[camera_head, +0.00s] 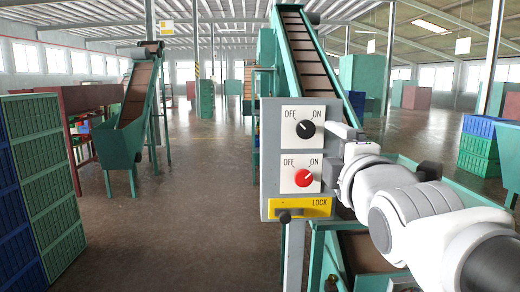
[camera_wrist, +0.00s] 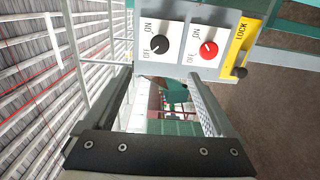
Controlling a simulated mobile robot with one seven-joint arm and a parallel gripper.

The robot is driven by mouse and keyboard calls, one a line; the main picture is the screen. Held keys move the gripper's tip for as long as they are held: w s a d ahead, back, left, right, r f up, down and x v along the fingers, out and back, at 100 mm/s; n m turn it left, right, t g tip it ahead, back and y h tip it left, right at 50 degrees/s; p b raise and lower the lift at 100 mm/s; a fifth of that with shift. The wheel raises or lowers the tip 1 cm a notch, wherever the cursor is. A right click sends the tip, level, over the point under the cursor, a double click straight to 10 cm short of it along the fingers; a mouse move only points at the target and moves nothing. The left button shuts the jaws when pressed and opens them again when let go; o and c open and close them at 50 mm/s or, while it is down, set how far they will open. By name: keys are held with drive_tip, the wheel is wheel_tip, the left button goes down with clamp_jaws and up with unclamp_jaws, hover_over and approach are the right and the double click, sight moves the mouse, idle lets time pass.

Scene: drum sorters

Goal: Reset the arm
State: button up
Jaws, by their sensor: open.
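A grey control panel (camera_head: 269,150) faces me at the middle of the head view. It has a black knob (camera_head: 306,129) above a red knob (camera_head: 303,178), each marked OFF and ON. Below them is a yellow LOCK plate (camera_head: 316,207) with a dark handle (camera_head: 285,215). The wrist view shows the panel (camera_wrist: 178,73) turned on its side, beyond the fingertips. My gripper (camera_head: 338,154) is at the panel's right edge in the head view. In the wrist view my gripper (camera_wrist: 160,85) has its fingers spread, with nothing between them. I cannot tell whether a finger touches the panel.
A green conveyor (camera_head: 318,65) rises behind the panel. Another conveyor with a hopper (camera_head: 120,145) stands at the left. Stacked blue and green crates (camera_head: 42,185) fill the left edge; more crates (camera_head: 480,145) stand at the right. The floor (camera_head: 200,220) left of the panel is clear.

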drive_tip(key=s+f+m+g+p, duration=1.1)
drive_tip(key=s+m, duration=0.5)
drive_tip(key=m, duration=0.2)
drive_tip(key=shift+s+a+f+g, duration=0.2)
drive_tip(key=shift+s+f+g, duration=0.2)
drive_tip(key=shift+f+g, duration=0.3)
drive_tip(key=shift+w, duration=0.1)
